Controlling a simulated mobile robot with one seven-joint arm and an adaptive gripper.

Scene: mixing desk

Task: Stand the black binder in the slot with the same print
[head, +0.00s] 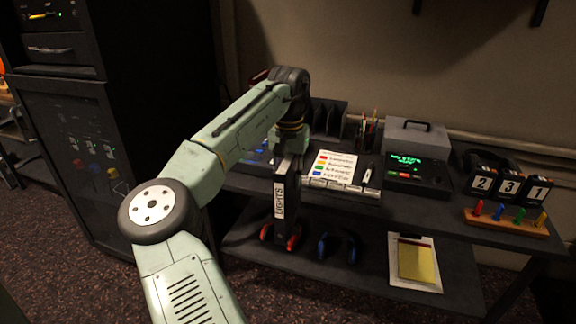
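The black binder (286,213) is upright, with a white spine label reading LIGHTS. A dark upright rack with slots (328,116) stands at the back of the desk, just right of my wrist. My arm hides its left part, and no print on its slots can be read.
Red headphones (294,238), blue headphones (323,248) and a clipboard (416,262) lie on the lower shelf.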

